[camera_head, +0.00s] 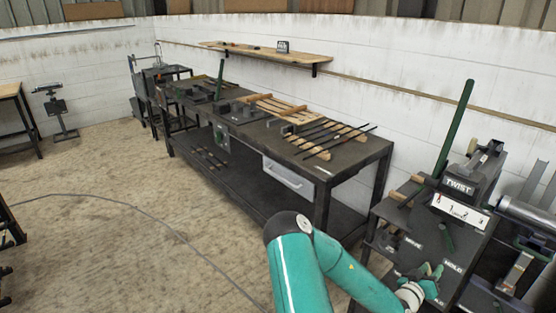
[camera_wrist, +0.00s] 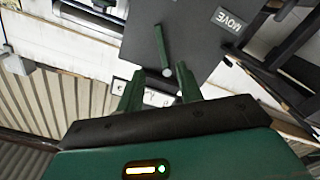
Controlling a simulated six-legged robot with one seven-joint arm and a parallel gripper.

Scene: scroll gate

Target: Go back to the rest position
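My gripper (camera_head: 432,275) is at the lower right of the head view, in front of the dark twist machine stand. In the wrist view its two green fingers (camera_wrist: 158,84) are spread with a gap between them, and nothing is seen clamped there. A short green lever (camera_head: 447,237) stands on the machine just above my gripper in the head view. In the wrist view, a green bar (camera_wrist: 162,46) with a pale round end shows just beyond the fingertips; its distance is hard to tell.
The twist machine (camera_head: 472,180) has a white panel (camera_head: 460,211) marked 1 and 2 and a tall green lever (camera_head: 455,128). A long dark workbench (camera_head: 345,160) with bars and wooden slats runs along the wall. The floor (camera_head: 130,210) at left is mostly open, with a cable across it.

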